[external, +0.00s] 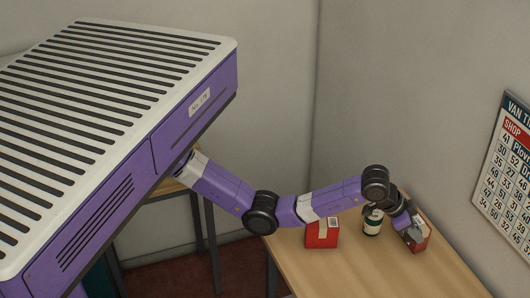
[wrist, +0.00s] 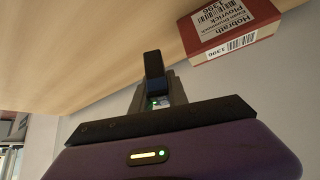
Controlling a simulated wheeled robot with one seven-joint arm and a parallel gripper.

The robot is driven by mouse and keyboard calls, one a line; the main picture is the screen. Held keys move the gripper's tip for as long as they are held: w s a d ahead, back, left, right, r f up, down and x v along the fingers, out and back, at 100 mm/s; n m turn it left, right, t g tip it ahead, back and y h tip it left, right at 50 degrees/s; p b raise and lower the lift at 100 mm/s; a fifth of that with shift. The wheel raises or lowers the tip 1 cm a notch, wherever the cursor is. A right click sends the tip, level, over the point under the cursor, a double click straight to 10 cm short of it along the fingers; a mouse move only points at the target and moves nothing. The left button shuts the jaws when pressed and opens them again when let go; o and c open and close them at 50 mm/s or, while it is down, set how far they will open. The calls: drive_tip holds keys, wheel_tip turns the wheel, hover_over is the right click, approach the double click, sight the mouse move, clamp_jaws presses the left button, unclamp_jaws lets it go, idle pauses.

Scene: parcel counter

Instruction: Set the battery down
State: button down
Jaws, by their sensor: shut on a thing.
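My gripper (external: 413,234) is low over the right part of the wooden counter, in front of a red box in the external view. In the wrist view my gripper (wrist: 155,85) is shut on a small dark, bluish block, which I take to be the battery (wrist: 154,65). The fingers cover much of it. In the external view the battery is too small or too hidden to make out. I cannot tell whether it touches the counter (wrist: 70,60).
A red box (external: 424,226) with a white label stands right beside my gripper; a labelled red box also shows in the wrist view (wrist: 225,22). A dark bottle (external: 372,224) and another red box (external: 322,236) stand to the left. The counter's front (external: 380,275) is clear.

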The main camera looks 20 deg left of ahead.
wheel_tip(320, 180, down, 13)
drive_tip(key=shift+p, duration=0.4)
drive_tip(key=shift+f, duration=0.2)
drive_tip(key=c, duration=1.3)
unclamp_jaws()
drive_tip(key=shift+a+r, duration=0.1)
drive_tip(key=shift+r, duration=0.3)
drive_tip(key=v, duration=1.1)
drive_tip(key=shift+a+r, duration=0.15)
drive_tip(key=shift+a, duration=0.1)
